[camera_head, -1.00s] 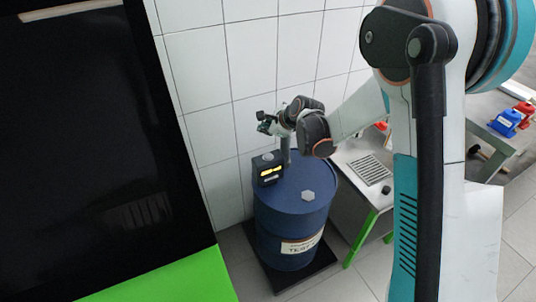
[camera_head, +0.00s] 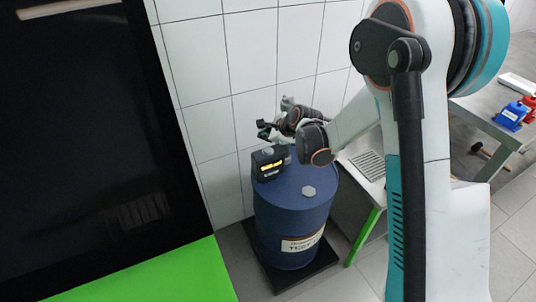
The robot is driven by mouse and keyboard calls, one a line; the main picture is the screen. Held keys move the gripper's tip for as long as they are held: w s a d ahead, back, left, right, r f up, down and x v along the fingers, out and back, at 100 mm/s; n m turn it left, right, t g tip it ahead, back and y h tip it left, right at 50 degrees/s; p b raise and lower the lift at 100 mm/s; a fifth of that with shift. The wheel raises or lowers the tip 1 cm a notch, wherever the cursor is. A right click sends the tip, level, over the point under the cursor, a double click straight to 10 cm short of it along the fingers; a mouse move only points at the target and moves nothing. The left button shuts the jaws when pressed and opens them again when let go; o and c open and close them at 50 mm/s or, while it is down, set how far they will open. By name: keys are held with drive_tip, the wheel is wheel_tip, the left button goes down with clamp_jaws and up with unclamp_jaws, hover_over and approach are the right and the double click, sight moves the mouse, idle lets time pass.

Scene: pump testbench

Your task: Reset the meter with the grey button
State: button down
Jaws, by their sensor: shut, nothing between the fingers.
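The meter (camera_head: 269,163) is a dark box with a lit yellow display. It stands at the back left of the top of a blue drum (camera_head: 292,222). A small light patch on its top may be the grey button, but it is too small to be sure. My gripper (camera_head: 264,131) is shut and empty, just above the meter's top in the picture. Whether it touches the meter cannot be told. My wrist and forearm come in from the right, above the drum.
A white tiled wall (camera_head: 205,105) rises close behind the drum. A steel bench with green legs (camera_head: 366,232) stands close to the drum's right. A large black panel with a green lower edge (camera_head: 140,270) fills the left. Red and blue parts (camera_head: 512,116) lie at far right.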

sight(266, 151)
drive_tip(key=shift+f+b, duration=0.8)
drive_tip(key=shift+f, duration=0.6)
idle(0.4)
drive_tip(key=shift+f, duration=0.4)
drive_tip(key=shift+f, duration=0.45)
idle(0.7)
drive_tip(key=shift+r, duration=0.1)
drive_tip(key=shift+r+p, duration=0.55)
drive_tip(key=shift+r, duration=0.25)
drive_tip(key=shift+r, duration=0.1)
drive_tip(key=shift+r+p, duration=1.45)
drive_tip(key=shift+r, duration=0.95)
